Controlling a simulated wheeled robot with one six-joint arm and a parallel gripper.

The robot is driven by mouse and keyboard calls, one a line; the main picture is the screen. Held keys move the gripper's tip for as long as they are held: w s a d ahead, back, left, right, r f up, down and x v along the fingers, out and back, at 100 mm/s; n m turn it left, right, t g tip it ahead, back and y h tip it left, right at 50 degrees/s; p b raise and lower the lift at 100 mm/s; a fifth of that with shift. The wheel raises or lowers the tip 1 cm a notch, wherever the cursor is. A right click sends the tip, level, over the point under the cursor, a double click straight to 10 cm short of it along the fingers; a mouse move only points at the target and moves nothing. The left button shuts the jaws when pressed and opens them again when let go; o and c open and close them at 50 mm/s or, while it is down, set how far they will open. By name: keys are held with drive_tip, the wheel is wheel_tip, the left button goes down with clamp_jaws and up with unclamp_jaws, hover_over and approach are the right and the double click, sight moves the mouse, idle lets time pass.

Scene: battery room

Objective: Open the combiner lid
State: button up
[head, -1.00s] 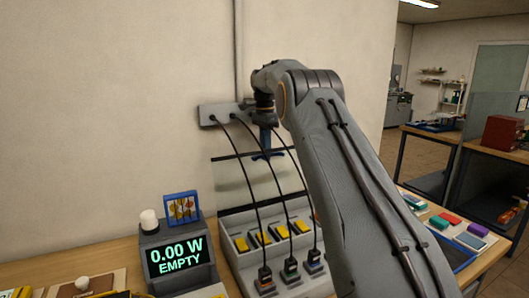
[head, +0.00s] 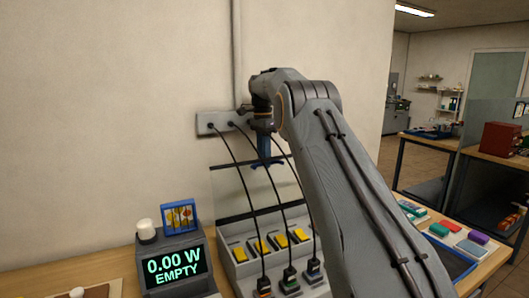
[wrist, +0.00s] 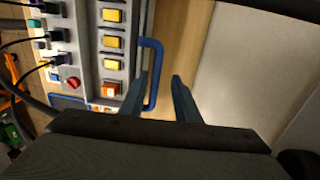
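The combiner is a grey box (head: 306,249) with a row of yellow switches and several black cables plugged into its front. It also shows at the left of the wrist view (wrist: 88,45). Its clear lid (head: 230,191) seems to stand upright at the back of the box, with a dark top edge. A blue handle (wrist: 157,75) shows in the wrist view beside the left finger. My gripper (wrist: 160,80) is open, fingers apart, and sits at the lid's top edge in the head view (head: 264,158). I cannot tell whether a finger touches the handle.
A display (head: 174,268) reading "0.00 W EMPTY" stands left of the combiner, with a blue-framed card (head: 179,216) behind it. A grey socket plate (head: 214,122) on the wall feeds the cables. Coloured blocks (head: 451,226) lie at the right, partly behind my arm.

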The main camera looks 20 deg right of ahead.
wheel_tip(320, 180, up, 6)
drive_tip(key=p, duration=0.1)
drive_tip(key=shift+w+r, duration=0.2)
drive_tip(key=shift+r, duration=0.05)
idle(0.7)
